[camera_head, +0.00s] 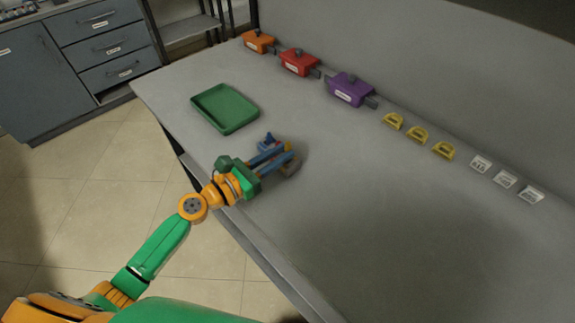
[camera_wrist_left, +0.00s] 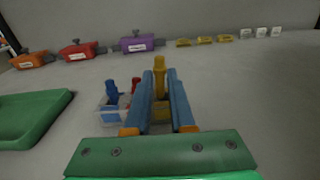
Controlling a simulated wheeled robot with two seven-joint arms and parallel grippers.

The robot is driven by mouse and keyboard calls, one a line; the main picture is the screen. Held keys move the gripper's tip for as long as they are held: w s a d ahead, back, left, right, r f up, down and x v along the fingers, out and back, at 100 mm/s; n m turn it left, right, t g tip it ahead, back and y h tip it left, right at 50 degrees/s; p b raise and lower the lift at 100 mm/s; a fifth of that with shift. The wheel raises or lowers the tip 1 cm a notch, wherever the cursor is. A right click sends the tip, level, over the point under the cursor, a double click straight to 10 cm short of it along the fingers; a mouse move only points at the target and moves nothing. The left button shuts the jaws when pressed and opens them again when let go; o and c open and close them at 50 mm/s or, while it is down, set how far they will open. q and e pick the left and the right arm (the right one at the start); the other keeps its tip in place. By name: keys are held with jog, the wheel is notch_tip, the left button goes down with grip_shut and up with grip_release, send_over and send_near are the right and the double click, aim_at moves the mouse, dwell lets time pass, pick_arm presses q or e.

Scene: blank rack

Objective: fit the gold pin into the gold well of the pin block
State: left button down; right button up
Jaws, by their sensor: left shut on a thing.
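My left gripper (camera_head: 284,153) is over the table near its front edge. In the left wrist view its two blue fingers are shut on the gold pin (camera_wrist_left: 159,64), which stands about upright between the fingertips. The pin block (camera_wrist_left: 103,119) is pale, with a blue pin (camera_wrist_left: 112,92) and a red pin (camera_wrist_left: 135,84) standing in its left part. A gold part (camera_wrist_left: 161,108) shows low between the fingers, and the fingers hide much of the block's right side. I cannot tell whether the gold pin's lower end is in the gold well. My right gripper is not in view.
A green tray (camera_head: 238,128) lies left of the block. Orange (camera_head: 259,42), red (camera_head: 301,62) and purple (camera_head: 351,89) devices line the back, then yellow pieces (camera_head: 417,134) and white labels (camera_head: 505,179). The table's right front is clear.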

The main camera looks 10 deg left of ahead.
pick_arm(q)
jog(key=shift+s+d+f+p, duration=0.3)
jog(key=shift+d+f+p, duration=0.1)
jog(key=shift+d, duration=0.1)
jog(key=c, duration=1.1)
grip_release()
jog(key=shift+w+a, duration=0.15)
jog(key=shift+w, duration=0.15)
jog(key=shift+w+a+f, duration=0.2)
jog(key=shift+w+a, duration=0.1)
jog(key=shift+a, duration=0.05)
jog(key=shift+s+d+r, duration=0.2)
jog(key=shift+s, duration=0.1)
jog(key=b+v, duration=0.3)
jog(key=v, duration=0.7)
jog(key=shift+s+a+f+b, duration=0.15)
jog(key=shift+a+f+b, duration=0.05)
jog(key=shift+a+b, duration=0.15)
jog(key=shift+s+a+r, duration=0.25)
jog(key=shift+s+a, duration=0.1)
jog(key=shift+s, duration=0.15)
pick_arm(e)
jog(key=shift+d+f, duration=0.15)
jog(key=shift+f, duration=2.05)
